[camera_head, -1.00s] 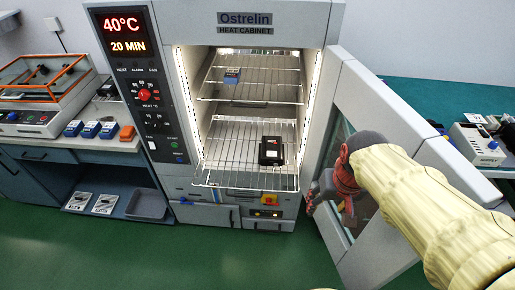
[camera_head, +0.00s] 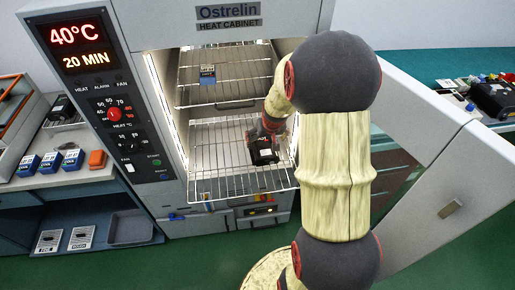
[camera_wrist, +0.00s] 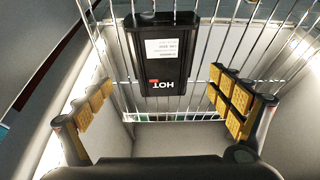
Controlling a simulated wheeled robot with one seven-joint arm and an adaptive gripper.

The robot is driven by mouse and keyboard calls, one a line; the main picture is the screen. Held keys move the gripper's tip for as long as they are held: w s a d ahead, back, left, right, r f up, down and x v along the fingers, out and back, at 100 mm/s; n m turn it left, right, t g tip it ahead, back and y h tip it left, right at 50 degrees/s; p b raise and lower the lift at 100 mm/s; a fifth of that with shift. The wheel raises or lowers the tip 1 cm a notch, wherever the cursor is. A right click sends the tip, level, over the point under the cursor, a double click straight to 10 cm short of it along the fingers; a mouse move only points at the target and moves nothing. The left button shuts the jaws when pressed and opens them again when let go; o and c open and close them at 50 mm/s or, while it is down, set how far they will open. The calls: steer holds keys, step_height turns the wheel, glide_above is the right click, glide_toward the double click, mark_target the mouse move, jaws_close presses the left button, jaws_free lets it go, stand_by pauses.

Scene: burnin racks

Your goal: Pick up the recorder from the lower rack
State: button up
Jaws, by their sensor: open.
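The recorder (camera_head: 263,152) is a small black box on the lower wire rack (camera_head: 214,183) of the heat cabinet. In the wrist view the recorder (camera_wrist: 158,62) shows a white label and the word HOT, upside down. My gripper (camera_head: 268,132) is at the recorder's place inside the cabinet in the head view, partly hiding it. In the wrist view my gripper (camera_wrist: 160,112) is open, with yellow-padded fingers wide apart. The recorder lies ahead of the fingers, in line with the gap between them, and nothing is held.
The upper rack (camera_head: 232,95) holds a small blue item (camera_head: 207,74). The open cabinet door (camera_head: 440,180) stands right of my arm. The control panel (camera_head: 105,100) reads 40°C and 20 MIN. Blue boxes (camera_head: 50,161) sit on the left counter.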

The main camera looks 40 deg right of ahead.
mark_target(264, 145)
steer(key=b+x, duration=0.3)
steer(key=x, duration=0.4)
steer(key=shift+w+a+r, duration=0.1)
steer(key=shift+w, duration=0.05)
steer(key=shift+c, duration=0.6)
steer(key=c, duration=1.5)
steer(key=shift+r, duration=0.1)
steer(key=shift+c, duration=0.7)
